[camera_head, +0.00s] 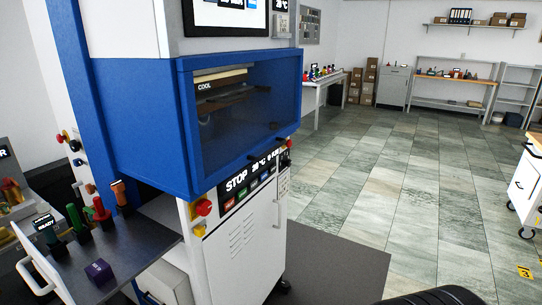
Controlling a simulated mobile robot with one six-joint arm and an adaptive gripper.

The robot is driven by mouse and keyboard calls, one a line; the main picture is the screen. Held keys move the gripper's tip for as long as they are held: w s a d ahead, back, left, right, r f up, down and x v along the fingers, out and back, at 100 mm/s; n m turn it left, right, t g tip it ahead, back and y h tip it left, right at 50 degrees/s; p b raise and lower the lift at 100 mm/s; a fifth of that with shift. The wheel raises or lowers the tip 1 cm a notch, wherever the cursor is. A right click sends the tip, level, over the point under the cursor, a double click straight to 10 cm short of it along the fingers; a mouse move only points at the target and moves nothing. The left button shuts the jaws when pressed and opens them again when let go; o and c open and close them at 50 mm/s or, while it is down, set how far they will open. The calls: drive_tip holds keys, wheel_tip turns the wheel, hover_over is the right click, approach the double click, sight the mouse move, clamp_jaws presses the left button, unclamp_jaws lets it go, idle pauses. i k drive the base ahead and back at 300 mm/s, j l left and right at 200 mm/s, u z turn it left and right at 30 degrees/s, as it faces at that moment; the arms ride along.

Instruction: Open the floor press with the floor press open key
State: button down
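The floor press (240,130) is a large blue and white machine in the left half of the head view. Its blue-framed front has a dark see-through guard, which looks closed, with a "COOL" label behind it. Below it a black control panel (246,187) shows "STOP", a temperature and a row of small coloured keys. Their lettering is too small to read, so I cannot tell which one is the open key. A red knob (203,208) on a yellow base is at the panel's left end. My gripper is not in view.
A grey side shelf (150,250) at lower left holds green, red and orange-brown handled items and a purple block (99,272). A white cart (525,180) stands at the right edge. Benches and shelving line the back wall. The tiled floor between is clear.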

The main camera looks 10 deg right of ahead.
sight(272, 168)
drive_tip(key=i+j, duration=0.15)
drive_tip(key=i, duration=0.25)
drive_tip(key=i+j+z, duration=0.1)
drive_tip(key=i, duration=0.3)
drive_tip(key=i+j, duration=0.2)
drive_tip(key=i, duration=0.2)
drive_tip(key=i+j+z, duration=0.1)
drive_tip(key=i, duration=0.3)
drive_tip(key=j, duration=0.1)
